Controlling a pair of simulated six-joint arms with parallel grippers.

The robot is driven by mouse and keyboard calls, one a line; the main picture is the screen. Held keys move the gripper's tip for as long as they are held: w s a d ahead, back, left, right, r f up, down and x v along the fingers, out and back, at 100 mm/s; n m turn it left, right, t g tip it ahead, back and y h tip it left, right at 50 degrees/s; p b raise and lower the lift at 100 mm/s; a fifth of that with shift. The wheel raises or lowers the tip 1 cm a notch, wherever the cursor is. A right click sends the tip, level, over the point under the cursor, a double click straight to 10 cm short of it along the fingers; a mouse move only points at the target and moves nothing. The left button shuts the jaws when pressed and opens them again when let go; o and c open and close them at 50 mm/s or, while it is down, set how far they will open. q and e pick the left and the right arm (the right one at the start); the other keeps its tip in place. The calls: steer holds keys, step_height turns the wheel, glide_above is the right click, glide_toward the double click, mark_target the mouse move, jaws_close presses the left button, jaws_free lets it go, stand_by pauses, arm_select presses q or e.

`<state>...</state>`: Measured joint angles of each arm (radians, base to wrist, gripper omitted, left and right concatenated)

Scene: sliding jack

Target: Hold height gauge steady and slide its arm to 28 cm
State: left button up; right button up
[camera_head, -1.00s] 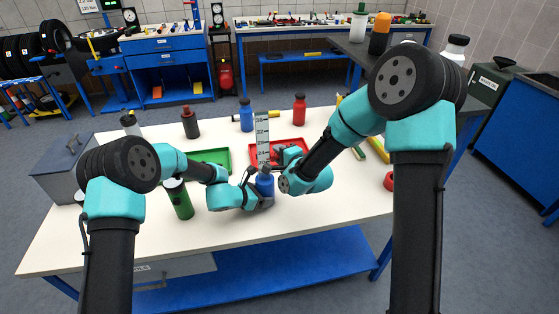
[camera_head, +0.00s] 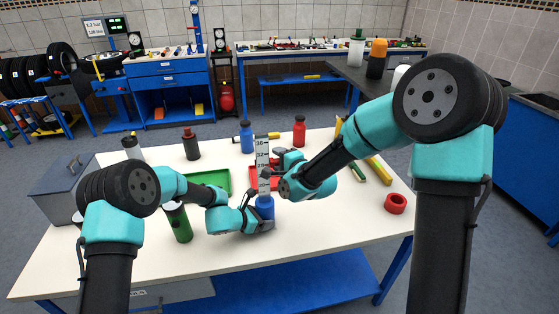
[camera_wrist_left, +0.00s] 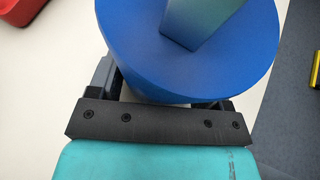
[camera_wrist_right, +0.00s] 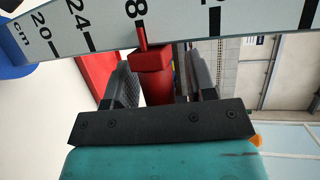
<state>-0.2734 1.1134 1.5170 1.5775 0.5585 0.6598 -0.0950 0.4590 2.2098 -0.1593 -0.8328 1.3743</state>
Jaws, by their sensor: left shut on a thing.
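The height gauge stands upright on the table, its pale scale (camera_head: 262,158) rising from a round blue base (camera_head: 265,205). In the left wrist view the blue base (camera_wrist_left: 195,65) hides the fingertips. My left gripper (camera_head: 266,221) is shut on the base, low at the table. My right gripper (camera_head: 277,178) is beside the scale, above the base. In the right wrist view its fingers stand apart on both sides of the gauge's red arm (camera_wrist_right: 152,75), with a gap at the right. The red pointer overlaps the scale (camera_wrist_right: 190,20) at the mark whose label shows an 8, past 24.
A red tray (camera_head: 262,181) lies behind the gauge and a green tray (camera_head: 210,178) to its left. A green bottle (camera_head: 180,222) stands left of my left gripper. A red ring (camera_head: 395,203) lies at the right. The table's front strip is clear.

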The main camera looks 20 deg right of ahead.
steer(key=v, duration=1.2)
steer(key=shift+r, duration=0.1)
arm_select(q)
steer(key=o, duration=0.9)
steer(key=v, duration=1.2)
